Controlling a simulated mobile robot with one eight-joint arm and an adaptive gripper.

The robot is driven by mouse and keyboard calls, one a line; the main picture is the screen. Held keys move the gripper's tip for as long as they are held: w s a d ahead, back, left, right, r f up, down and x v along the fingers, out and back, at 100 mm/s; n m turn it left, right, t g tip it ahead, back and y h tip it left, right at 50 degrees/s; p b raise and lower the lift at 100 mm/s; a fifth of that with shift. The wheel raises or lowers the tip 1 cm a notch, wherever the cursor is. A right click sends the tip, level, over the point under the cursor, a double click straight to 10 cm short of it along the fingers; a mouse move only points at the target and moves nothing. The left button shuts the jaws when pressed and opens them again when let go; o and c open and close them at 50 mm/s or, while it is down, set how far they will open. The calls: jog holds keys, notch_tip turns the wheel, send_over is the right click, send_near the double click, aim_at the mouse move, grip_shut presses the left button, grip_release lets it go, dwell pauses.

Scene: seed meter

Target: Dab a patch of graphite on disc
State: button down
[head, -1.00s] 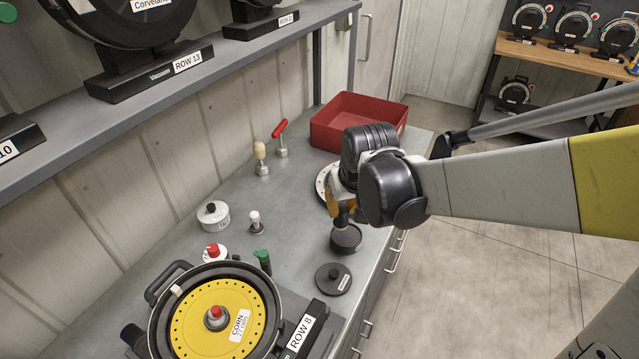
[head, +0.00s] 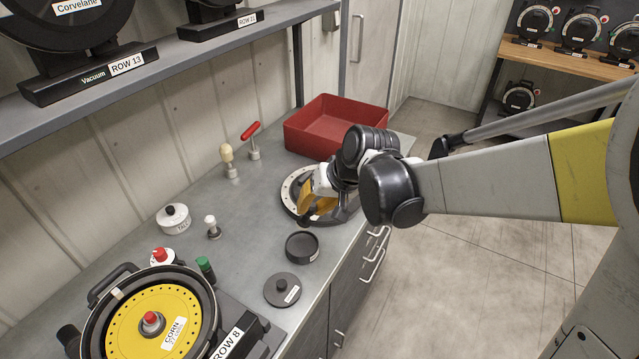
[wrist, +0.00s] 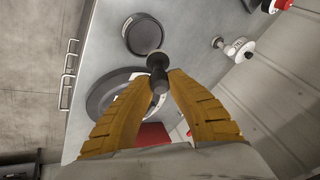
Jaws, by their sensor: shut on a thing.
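My gripper (head: 320,198) is shut on a small black dabber (wrist: 157,62) with a rounded head, which shows between the yellow fingertips in the wrist view. In the head view the gripper hides most of the dabber. The pale disc (head: 290,188), with a dark base, lies on the bench beneath and behind the gripper, which partly covers it. In the wrist view the disc (wrist: 100,93) is partly behind the left finger. The open black graphite pot (head: 302,247) stands nearer than the gripper; it also shows in the wrist view (wrist: 143,36). Any graphite on the disc cannot be made out.
A black lid (head: 281,290) lies near the pot. A red bin (head: 335,125) stands behind the disc. A white-topped tool (head: 212,228), white canister (head: 173,219) and two handled tools stand toward the wall. The yellow-plated ROW 8 meter (head: 150,325) is at front left.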

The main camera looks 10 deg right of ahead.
aim_at(310, 223)
jog(key=shift+a+f+b, duration=0.3)
jog(key=shift+f+b, duration=0.15)
jog(key=shift+f, duration=0.15)
jog(key=shift+f+b, duration=1.8)
jog(key=shift+f, duration=0.5)
jog(key=shift+f+b, duration=0.6)
jog(key=shift+f, duration=0.15)
notch_tip(310, 223, up, 7)
jog(key=p, duration=0.5)
jog(key=shift+r+p, duration=0.1)
jog(key=shift+p, duration=0.3)
jog(key=shift+s, duration=0.1)
